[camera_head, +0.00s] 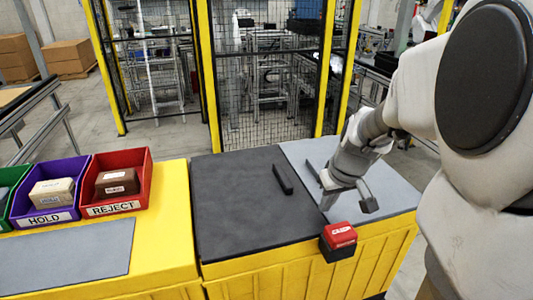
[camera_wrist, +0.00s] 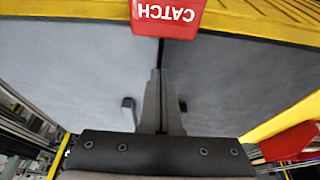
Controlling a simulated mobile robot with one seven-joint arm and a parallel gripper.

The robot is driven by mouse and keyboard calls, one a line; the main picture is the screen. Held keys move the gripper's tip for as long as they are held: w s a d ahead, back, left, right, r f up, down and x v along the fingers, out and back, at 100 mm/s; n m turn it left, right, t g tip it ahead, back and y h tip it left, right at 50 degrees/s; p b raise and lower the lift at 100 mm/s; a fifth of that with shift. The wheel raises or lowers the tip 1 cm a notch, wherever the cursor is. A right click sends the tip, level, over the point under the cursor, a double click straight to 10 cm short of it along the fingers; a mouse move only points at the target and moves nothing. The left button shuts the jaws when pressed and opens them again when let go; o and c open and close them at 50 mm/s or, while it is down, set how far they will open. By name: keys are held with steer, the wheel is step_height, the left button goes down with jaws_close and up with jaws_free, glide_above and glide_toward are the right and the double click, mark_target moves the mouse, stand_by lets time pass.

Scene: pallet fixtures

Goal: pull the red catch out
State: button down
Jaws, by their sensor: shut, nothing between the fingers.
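The red catch (camera_head: 340,234) sits in a black holder (camera_head: 338,252) at the front edge of the yellow bench, beside the seam between the dark and light grey tops. In the wrist view the catch (camera_wrist: 168,16) is at the top centre, with "CATCH" in white, upside down. My gripper (camera_head: 327,204) is low over the light grey top, just behind the catch. In the wrist view my gripper (camera_wrist: 161,72) has its fingers together and empty, pointing at the catch. A gap seems to remain between fingertips and catch; contact cannot be told for certain.
A dark bar (camera_head: 283,179) lies on the dark grey top (camera_head: 235,205). A red REJECT bin (camera_head: 118,209) and a purple HOLD bin (camera_head: 50,217) stand on the left bench, each holding a block. A yellow-framed mesh fence (camera_head: 268,90) stands behind.

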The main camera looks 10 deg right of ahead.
steer(key=p+v, duration=0.4)
steer(key=v, duration=0.6)
steer(key=shift+s+p, duration=0.15)
steer(key=shift+p, duration=0.25)
steer(key=shift+f, duration=0.1)
